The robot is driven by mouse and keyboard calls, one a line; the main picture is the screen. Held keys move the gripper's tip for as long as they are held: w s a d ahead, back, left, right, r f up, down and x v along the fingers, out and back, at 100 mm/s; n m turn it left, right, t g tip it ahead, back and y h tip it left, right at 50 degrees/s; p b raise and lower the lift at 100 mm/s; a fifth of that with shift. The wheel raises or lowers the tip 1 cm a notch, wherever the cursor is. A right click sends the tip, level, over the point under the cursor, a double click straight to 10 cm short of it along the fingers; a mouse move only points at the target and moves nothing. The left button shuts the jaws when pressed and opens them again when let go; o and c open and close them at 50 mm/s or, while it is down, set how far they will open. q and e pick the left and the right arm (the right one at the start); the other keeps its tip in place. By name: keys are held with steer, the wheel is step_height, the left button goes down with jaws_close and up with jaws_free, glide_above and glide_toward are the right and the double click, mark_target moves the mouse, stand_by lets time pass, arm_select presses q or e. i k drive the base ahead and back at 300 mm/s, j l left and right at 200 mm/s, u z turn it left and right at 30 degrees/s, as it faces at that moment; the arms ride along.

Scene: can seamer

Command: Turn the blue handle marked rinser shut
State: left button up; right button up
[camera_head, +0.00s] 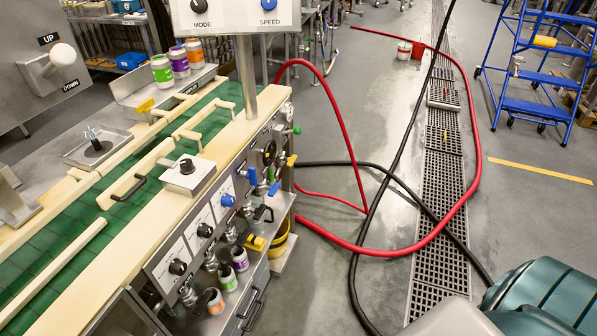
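Blue parts sit on the front of the machine (225,230), left of centre. One blue lever handle (252,176) points up from the valve row, and a second blue handle (274,188) is tilted just right of it. A round blue knob (228,200) is on a white plate to their left. The labels here are too small to read, so I cannot tell which is marked rinser. Neither of my grippers shows in the head view.
A green conveyor (120,212) runs along the machine top. Black knobs, a green-ended lever (297,130) and several cans (240,259) are near the valves. A yellow bucket (280,240) stands below. Red hose (395,252) and black hoses (352,285) cross the floor.

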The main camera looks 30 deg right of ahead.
mark_target(251, 174)
steer(key=i+z, duration=0.15)
steer(key=z, duration=0.55)
